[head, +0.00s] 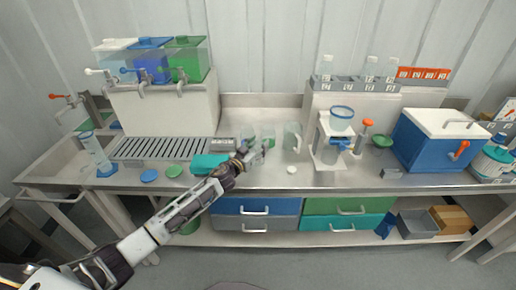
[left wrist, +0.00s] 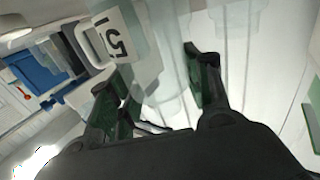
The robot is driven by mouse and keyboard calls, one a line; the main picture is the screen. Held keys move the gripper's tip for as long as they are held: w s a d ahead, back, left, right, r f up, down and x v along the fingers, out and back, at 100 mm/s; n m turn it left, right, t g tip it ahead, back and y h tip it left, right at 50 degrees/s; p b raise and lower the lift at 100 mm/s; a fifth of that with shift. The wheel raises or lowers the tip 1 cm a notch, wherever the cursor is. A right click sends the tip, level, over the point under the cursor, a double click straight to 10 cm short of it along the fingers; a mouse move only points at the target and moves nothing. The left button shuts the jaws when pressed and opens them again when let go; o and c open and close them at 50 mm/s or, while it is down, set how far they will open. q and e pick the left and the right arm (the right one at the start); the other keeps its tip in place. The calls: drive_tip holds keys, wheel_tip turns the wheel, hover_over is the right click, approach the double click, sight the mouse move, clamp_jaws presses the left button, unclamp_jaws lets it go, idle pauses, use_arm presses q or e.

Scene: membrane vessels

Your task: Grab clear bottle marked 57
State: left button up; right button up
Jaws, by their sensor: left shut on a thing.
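My left gripper (head: 258,156) reaches over the bench from the lower left, at a small group of clear vessels. In the left wrist view its dark green-padded fingers (left wrist: 155,92) are shut on a clear bottle (left wrist: 160,55). A white label (left wrist: 118,38) there shows a large 5; the other character is not clearly readable. In the head view a clear vessel (head: 268,138) stands at the fingertips, its lower part partly hidden by the gripper. I cannot read a number on it there. My right gripper is not in view.
A clear jug (head: 292,137) stands just right of the gripper, with a small white disc (head: 291,170) in front. A teal box (head: 209,163) lies left, beside the arm. A white filter stand (head: 330,150) and a blue cooler (head: 428,142) stand farther right.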

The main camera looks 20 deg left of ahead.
use_arm(q)
wheel_tip(320, 180, up, 8)
drive_tip(key=shift+f+p, duration=0.2)
drive_tip(key=shift+p, duration=0.5)
drive_tip(key=shift+r, duration=0.8)
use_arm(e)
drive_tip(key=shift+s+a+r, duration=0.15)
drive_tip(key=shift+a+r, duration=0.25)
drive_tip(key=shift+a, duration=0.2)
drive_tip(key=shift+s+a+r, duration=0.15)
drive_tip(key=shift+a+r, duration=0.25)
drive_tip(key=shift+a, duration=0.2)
